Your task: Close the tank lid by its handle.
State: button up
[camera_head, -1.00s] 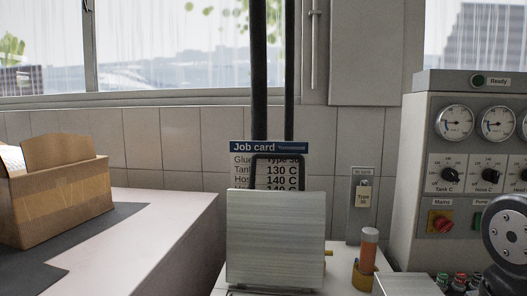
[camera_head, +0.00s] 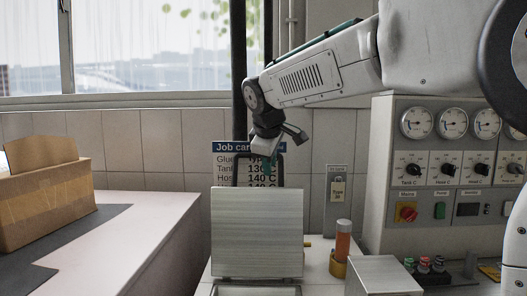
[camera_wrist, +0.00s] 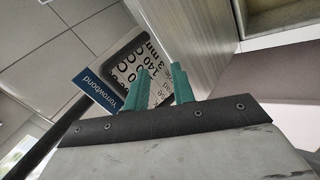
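The tank lid (camera_head: 257,232) is a brushed metal panel standing upright at the tank's rim (camera_head: 255,291). Its dark handle (camera_head: 238,172) is a rounded loop showing above the lid's top edge. My gripper (camera_head: 268,164) is above the lid's top edge, by the handle's right side, and partly hides it. In the wrist view, my gripper (camera_wrist: 160,78) has two teal fingers apart, with printed card text visible between them. The lid (camera_wrist: 190,40) is close to the right finger there. Whether the fingers touch the handle, I cannot tell.
A job card (camera_head: 232,147) is behind the lid. A control panel (camera_head: 455,215) is further right. A cardboard box (camera_head: 45,205) sits on the left table (camera_head: 150,235).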

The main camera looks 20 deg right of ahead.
jog(key=w+r+n+t, duration=0.2)
jog(key=w+r+n, duration=0.1)
jog(key=w+r, duration=0.3)
jog(key=x, duration=0.6)
jog(key=shift+n, duration=0.4)
jog(key=shift+d, duration=0.1)
jog(key=shift+c, duration=0.4)
grip_shut()
